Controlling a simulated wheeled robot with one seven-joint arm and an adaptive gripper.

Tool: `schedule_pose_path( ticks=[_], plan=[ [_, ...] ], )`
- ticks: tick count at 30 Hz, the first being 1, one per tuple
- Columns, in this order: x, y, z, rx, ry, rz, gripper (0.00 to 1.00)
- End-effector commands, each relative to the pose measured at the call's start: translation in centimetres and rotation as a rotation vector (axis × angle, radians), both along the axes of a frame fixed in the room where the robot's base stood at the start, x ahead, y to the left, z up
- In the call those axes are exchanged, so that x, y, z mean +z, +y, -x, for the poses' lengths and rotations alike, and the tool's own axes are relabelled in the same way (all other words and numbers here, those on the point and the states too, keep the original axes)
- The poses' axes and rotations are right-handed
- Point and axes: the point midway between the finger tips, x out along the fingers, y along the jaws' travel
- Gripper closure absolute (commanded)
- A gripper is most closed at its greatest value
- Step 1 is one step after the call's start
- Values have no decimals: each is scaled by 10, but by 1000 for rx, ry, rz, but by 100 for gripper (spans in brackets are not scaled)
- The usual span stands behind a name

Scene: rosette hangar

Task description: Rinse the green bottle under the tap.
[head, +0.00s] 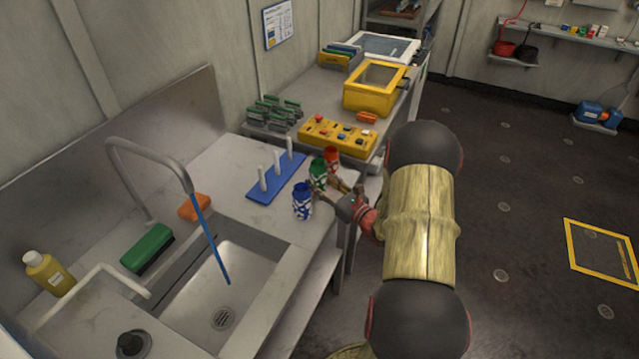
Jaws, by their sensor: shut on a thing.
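The green bottle (317,176) is at the right end of the counter, between the blue bottle and the red bottle. My gripper (327,187) reaches in from the right and is shut on the green bottle. The bottle looks upright; I cannot tell whether it touches the counter. The tap (150,150) arches over the sink (218,280), and a blue stream of water (210,238) runs from it into the basin.
The blue bottle (302,203) and red bottle (331,159) stand close to my gripper. A blue peg rack (277,181) is left of them. An orange sponge (194,207), green brush (147,248) and yellow soap bottle (48,273) sit around the sink.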

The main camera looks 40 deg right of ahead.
Motion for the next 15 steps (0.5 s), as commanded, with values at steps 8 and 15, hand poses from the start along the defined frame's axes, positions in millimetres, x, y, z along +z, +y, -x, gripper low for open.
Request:
schedule_pose_path(
  ticks=[8, 15],
  plan=[
    [17, 0, 0, 0, 0, 1, 84],
    [30, 0, 0, 0, 0, 1, 84]
  ],
)
